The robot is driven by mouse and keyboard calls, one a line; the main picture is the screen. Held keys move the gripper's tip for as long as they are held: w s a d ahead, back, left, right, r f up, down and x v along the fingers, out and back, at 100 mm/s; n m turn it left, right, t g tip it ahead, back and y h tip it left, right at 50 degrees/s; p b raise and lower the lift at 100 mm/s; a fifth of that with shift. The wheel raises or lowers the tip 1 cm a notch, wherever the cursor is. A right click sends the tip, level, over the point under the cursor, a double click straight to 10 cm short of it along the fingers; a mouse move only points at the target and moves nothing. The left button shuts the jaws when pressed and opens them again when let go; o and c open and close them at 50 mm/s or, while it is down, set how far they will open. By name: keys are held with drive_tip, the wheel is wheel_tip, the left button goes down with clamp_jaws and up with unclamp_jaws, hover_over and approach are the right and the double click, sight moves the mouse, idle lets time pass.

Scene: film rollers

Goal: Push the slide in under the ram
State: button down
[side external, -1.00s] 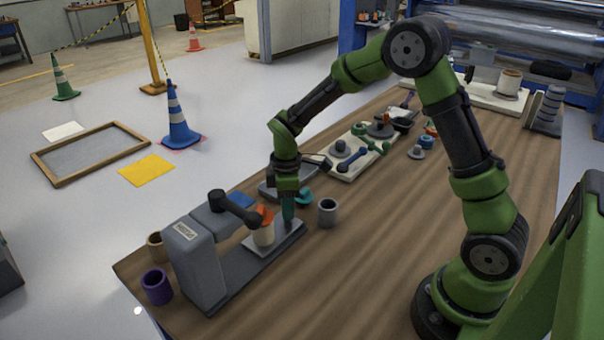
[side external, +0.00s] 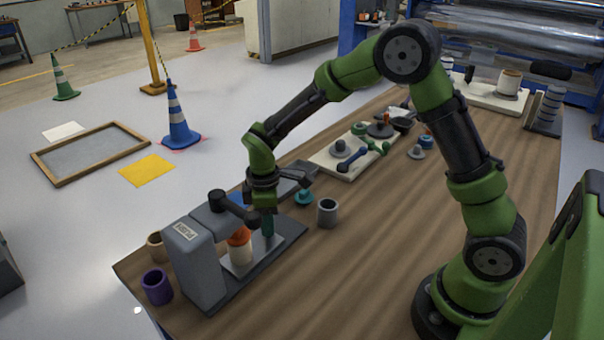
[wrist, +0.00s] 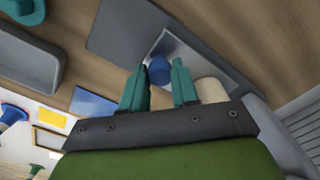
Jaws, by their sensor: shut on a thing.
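The slide (wrist: 172,44), a pale plate, lies on the press's dark base (side external: 288,236). A cream cylinder (side external: 242,255) with an orange top (side external: 239,235) stands on the slide, close to the press column near the head. My gripper (side external: 267,226) is low over the slide, its teal fingers shut on a blue knob (wrist: 158,70). The cylinder (wrist: 211,90) is beside the right finger in the wrist view. The ram's tip is not clearly visible.
A grey cup (side external: 328,213) and a small teal part (side external: 303,197) stand right of the base. A grey tray (side external: 298,173) is behind my gripper. Purple (side external: 157,288) and brown (side external: 157,246) cups stand left of the press. The bench's right middle is clear.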

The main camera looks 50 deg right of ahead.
drive_tip(key=c, duration=0.8)
unclamp_jaws()
drive_tip(key=shift+c, duration=0.2)
drive_tip(key=shift+r, duration=0.1)
wheel_tip(320, 180, up, 17)
